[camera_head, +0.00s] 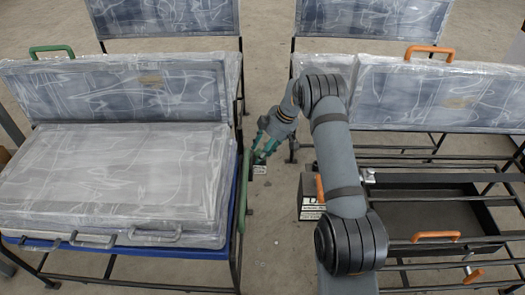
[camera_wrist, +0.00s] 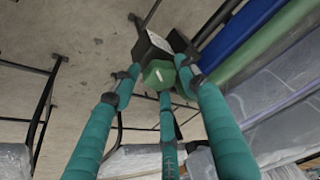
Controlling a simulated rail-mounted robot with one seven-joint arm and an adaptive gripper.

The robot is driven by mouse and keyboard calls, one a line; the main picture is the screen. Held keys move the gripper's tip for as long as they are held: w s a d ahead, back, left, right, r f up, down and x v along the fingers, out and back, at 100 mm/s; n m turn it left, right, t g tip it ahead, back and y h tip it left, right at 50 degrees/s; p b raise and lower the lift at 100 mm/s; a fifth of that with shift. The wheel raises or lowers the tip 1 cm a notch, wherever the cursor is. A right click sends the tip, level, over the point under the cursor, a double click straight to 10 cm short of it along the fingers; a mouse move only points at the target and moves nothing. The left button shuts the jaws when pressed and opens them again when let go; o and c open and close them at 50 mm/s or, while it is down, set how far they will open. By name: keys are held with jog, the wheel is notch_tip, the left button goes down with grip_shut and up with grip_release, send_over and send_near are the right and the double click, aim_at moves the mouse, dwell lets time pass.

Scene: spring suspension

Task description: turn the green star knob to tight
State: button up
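The green star knob (camera_wrist: 159,75) shows in the wrist view with a short white mark on its face. It sits by a dark box with a white label (camera_wrist: 154,41). My gripper (camera_wrist: 160,80) has three teal fingers spread around the knob, one at left, one at right and one below. The fingers look open; small gaps show at the knob's sides, and contact cannot be made out. In the head view my gripper (camera_head: 264,150) is low in the gap beside the left bench. The knob cannot be made out there; the small labelled box (camera_head: 260,169) shows just below the fingers.
A plastic-wrapped bench with a blue edge (camera_head: 120,247) and green handle (camera_head: 244,190) stands close left of my gripper. A rack with an open dark drawer (camera_head: 430,215) and orange handles (camera_head: 435,237) is at right. A labelled box (camera_head: 311,208) stands on the floor between.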

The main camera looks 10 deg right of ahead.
jog(key=c, duration=0.8)
jog(key=shift+a+f+m+b, duration=0.15)
jog(key=shift+m+b, duration=0.25)
jog(key=shift+b, duration=0.25)
jog(key=shift+f+m+t+b, duration=0.1)
jog(key=shift+m+t+b, duration=0.3)
jog(key=shift+m+b, duration=0.35)
jog(key=m+h+b, duration=0.1)
jog(key=m+b, duration=0.1)
jog(key=shift+s+a+t+b, duration=0.1)
jog(key=shift+s+t+b, duration=0.05)
jog(key=shift+t+b, duration=0.2)
jog(key=shift+a+r+m+t+h+b, duration=0.15)
jog(key=shift+m+h+b, duration=0.1)
jog(key=shift+m, duration=0.4)
jog(key=shift+d+r+m+t+h+b, duration=0.1)
jog(key=shift+m+h+b, duration=0.15)
jog(key=shift+m, duration=0.35)
jog(key=shift+a+r+m+h, duration=0.15)
jog(key=shift+m+h, duration=0.35)
jog(key=shift+m, duration=0.9)
